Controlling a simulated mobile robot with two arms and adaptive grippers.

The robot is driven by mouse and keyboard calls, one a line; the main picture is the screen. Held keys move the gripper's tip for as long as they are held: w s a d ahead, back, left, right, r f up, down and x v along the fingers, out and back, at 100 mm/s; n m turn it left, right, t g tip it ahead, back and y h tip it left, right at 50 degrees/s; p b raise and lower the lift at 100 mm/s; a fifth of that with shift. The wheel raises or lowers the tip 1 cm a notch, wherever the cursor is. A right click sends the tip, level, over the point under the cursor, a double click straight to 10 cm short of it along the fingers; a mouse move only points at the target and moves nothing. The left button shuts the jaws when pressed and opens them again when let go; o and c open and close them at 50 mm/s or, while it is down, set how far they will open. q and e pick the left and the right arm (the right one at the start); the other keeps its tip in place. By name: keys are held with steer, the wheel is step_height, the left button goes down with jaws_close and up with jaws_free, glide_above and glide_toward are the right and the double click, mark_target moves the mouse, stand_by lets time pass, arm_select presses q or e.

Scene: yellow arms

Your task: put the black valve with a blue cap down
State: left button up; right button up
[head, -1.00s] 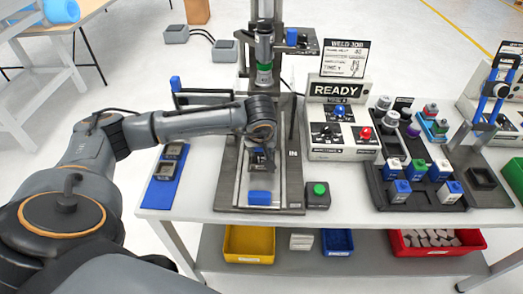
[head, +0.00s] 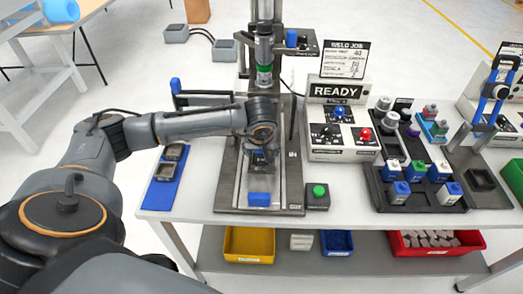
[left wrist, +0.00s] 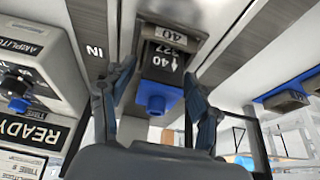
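The black valve with a blue cap shows in the left wrist view (left wrist: 163,62), a dark body with white markings and its blue cap (left wrist: 157,98) towards my gripper. It sits within the press fixture (head: 229,185). My left gripper (head: 260,158) is low over the fixture, under the press column. In the left wrist view its two fingers (left wrist: 160,72) stand on either side of the valve, with narrow gaps showing, so it looks open around it. In the head view the wrist and fingers hide most of the valve. My right gripper is not in view.
The READY control box (head: 337,125) stands right of the press, with a green button (head: 318,190) in front of it. A blue mat (head: 162,195) with two dark items lies left. The press column (head: 265,65) rises behind.

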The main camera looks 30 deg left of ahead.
arm_select(q)
steer(key=b+v, duration=0.2)
steer(key=v, duration=1)
steer(key=shift+r+b, duration=0.2)
steer(key=shift+b, duration=0.15)
